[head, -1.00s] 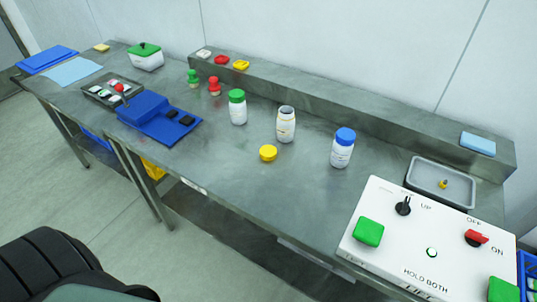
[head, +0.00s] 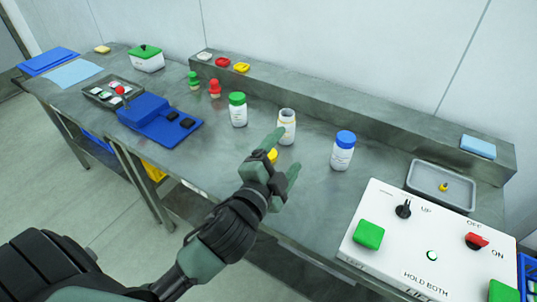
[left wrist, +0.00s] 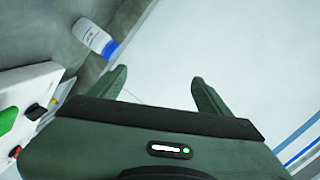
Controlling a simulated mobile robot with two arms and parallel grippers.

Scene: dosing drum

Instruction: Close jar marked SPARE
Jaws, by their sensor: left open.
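An open white jar (head: 287,127) stands upright without a lid in the middle of the bench. A yellow lid (head: 272,156) lies in front of it, mostly hidden by my left gripper. A green-lidded jar (head: 237,110) stands to the left and a blue-lidded jar (head: 343,151) to the right. The jar labels are too small to read, so I cannot tell which says SPARE. My left gripper (head: 284,153) is open and empty, above the lid and in front of the open jar. The left wrist view shows its spread fingers (left wrist: 161,84) and the blue-lidded jar (left wrist: 97,40).
A white control box (head: 425,245) with green buttons and a grey tray (head: 441,186) are at right. A blue device (head: 158,119), green stamp (head: 193,80) and red stamp (head: 214,88) are at left. A raised ledge (head: 350,104) runs along the back.

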